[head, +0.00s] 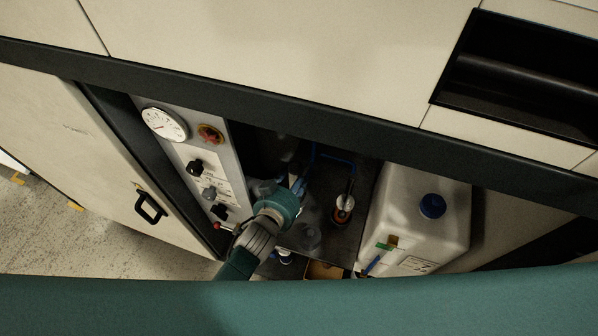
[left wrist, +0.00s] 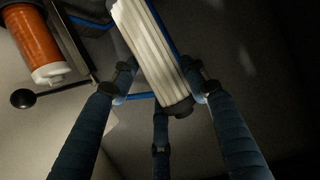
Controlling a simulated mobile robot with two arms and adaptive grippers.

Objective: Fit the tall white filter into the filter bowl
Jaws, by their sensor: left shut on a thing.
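The tall white pleated filter (left wrist: 150,50) is in the left wrist view at top centre, tilted, with a dark end cap toward me. My left gripper (left wrist: 163,85) has its dark blue jointed fingers shut around the filter near that end. In the head view my left gripper (head: 298,186) reaches into the open cabinet bay; its fingers and the filter are mostly hidden by the wrist and the dark interior. I cannot make out the filter bowl for certain. My right gripper is not in view.
An orange cylinder with a white end (left wrist: 38,45) and a lever with a black ball knob (left wrist: 23,98) are left of the filter. A gauge panel (head: 190,165) flanks the bay on the left, a white canister with blue cap (head: 415,215) on the right.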

